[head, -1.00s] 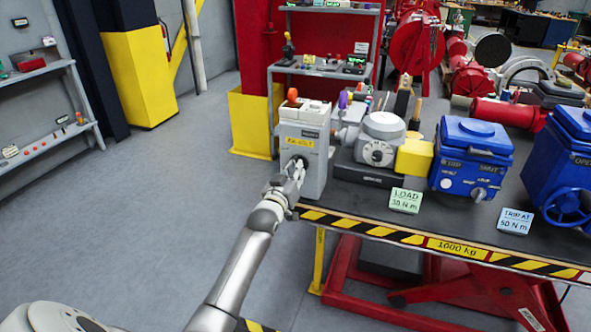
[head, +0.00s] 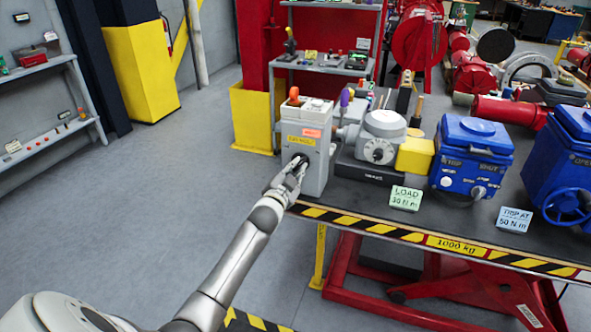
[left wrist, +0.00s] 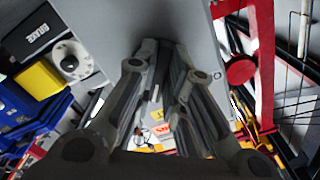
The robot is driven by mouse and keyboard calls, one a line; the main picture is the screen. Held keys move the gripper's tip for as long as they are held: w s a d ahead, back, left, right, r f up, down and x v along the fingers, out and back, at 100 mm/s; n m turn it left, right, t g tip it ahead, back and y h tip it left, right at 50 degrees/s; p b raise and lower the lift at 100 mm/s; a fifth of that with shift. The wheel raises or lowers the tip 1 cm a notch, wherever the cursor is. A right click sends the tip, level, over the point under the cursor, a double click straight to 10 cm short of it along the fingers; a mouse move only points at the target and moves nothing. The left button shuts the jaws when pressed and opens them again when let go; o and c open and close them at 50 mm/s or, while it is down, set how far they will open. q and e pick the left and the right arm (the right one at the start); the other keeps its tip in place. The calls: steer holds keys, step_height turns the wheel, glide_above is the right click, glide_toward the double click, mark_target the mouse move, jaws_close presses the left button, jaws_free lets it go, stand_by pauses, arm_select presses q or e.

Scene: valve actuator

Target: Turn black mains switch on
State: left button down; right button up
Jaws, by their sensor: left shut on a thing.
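The grey control box (head: 314,175) stands upright at the left end of the bench, with a yellow label and an orange-red patch on its front. The black mains switch (head: 299,158) is on this front face, mostly hidden by my fingers. My left gripper (head: 296,167) reaches up to it from below left and is shut on the switch. In the left wrist view the two fingers (left wrist: 160,85) are close together, and the switch between them cannot be made out. My right gripper is not in view.
An orange knob (head: 294,93) stands on top of the box. A grey valve actuator (head: 382,138) and a blue actuator (head: 470,155) stand to the right on the bench. A striped edge (head: 400,234) borders the bench. The floor at left (head: 150,200) is clear.

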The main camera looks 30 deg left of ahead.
arm_select(q)
steer(key=shift+m, duration=0.7)
steer(key=c, duration=1.5)
jaws_free()
steer(key=shift+s, duration=0.15)
steer(key=v, duration=1.1)
steer(key=shift+s, duration=0.4)
steer(key=shift+f, duration=0.1)
